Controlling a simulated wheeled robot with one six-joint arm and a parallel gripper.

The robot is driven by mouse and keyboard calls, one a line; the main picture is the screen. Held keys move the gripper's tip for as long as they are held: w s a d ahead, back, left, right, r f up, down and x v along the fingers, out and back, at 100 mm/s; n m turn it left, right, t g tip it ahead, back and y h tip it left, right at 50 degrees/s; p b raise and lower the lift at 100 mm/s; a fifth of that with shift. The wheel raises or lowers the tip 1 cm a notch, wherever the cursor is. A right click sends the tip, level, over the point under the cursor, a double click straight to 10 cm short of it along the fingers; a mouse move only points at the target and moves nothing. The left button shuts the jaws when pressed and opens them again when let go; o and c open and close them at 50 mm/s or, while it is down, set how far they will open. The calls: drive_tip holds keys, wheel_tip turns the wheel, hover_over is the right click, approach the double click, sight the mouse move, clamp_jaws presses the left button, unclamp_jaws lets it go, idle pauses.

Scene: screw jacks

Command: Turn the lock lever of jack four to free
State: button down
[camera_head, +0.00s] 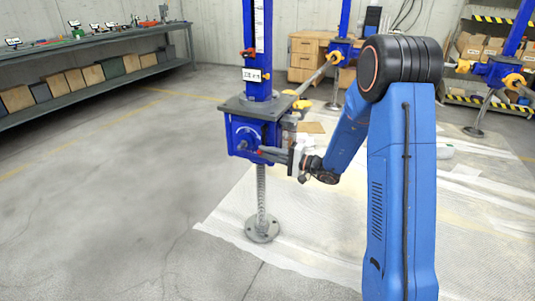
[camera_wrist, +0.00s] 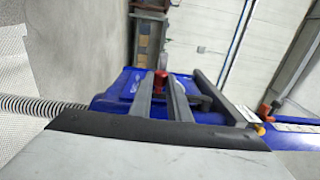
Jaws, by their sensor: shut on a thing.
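A blue screw jack (camera_head: 240,133) stands in the middle of the head view, on a threaded spindle with a round foot. Its plate (camera_head: 252,75) is too small to read surely. My gripper (camera_head: 262,154) reaches the jack's blue housing from the right. In the wrist view its two grey fingers (camera_wrist: 160,86) are shut on the lock lever, whose red knob (camera_wrist: 160,79) shows between the fingertips. The lever's shaft is mostly hidden by the fingers, so its angle is hard to tell. The blue housing (camera_wrist: 108,94) lies just behind.
Other blue jacks stand behind, one at the right (camera_head: 497,70). A long grey workbench (camera_head: 95,39) with boxes below runs along the left wall. A wooden desk (camera_head: 303,55) stands at the back. White sheeting (camera_head: 300,235) covers the floor; the left floor is clear.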

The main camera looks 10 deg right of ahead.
drive_tip(key=shift+s+a+f, duration=0.1)
drive_tip(key=c, duration=1.7)
unclamp_jaws()
drive_tip(key=shift+a, duration=0.1)
drive_tip(key=shift+o, duration=0.2)
drive_tip(key=v, duration=1.7)
drive_tip(key=shift+s, duration=0.1)
